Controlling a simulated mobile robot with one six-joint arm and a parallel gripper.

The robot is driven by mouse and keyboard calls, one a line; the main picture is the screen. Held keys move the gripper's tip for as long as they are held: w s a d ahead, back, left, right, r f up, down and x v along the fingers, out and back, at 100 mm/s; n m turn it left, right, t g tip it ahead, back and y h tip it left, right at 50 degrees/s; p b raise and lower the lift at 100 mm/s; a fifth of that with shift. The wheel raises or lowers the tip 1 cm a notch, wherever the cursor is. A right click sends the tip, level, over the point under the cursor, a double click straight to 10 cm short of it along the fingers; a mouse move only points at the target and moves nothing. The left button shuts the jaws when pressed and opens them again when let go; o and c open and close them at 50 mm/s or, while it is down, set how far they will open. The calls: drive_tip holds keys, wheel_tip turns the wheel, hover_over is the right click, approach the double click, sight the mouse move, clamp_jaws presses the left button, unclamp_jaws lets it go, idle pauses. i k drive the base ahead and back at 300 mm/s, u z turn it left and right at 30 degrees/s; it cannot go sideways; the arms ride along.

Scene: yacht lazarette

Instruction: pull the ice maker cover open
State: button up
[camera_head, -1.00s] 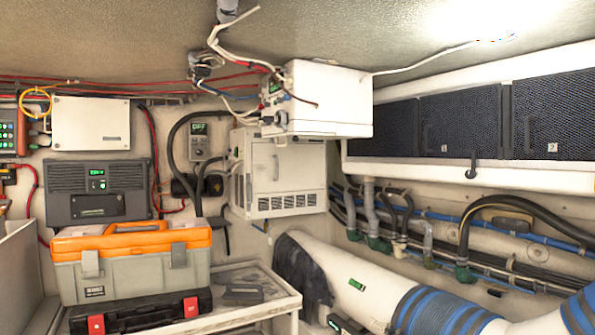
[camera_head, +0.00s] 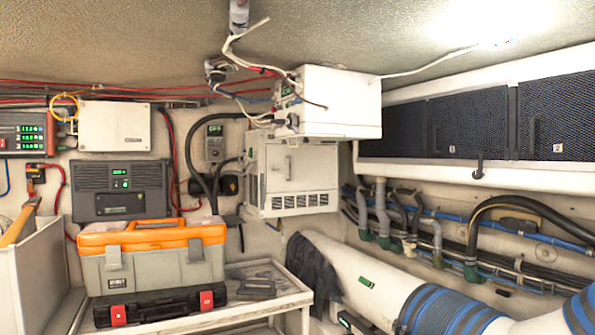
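A white box unit with a vented lower edge, which looks like the ice maker (camera_head: 312,182), is mounted on the back wall at the centre. Its front cover (camera_head: 306,165) looks shut, with a small upright handle (camera_head: 289,168) near its left side. Another white box above hides part of its top.
The upper white box (camera_head: 345,102) with cables juts out over the unit. An orange and grey toolbox (camera_head: 150,255) sits on a bench (camera_head: 275,293) at lower left. A thick white pipe (camera_head: 350,270) runs below right. Dark-panelled lockers (camera_head: 470,125) line the right wall.

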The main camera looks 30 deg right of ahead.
sight(304, 167)
drive_tip(key=u, duration=0.05)
drive_tip(key=i, duration=0.95)
drive_tip(key=z, duration=0.05)
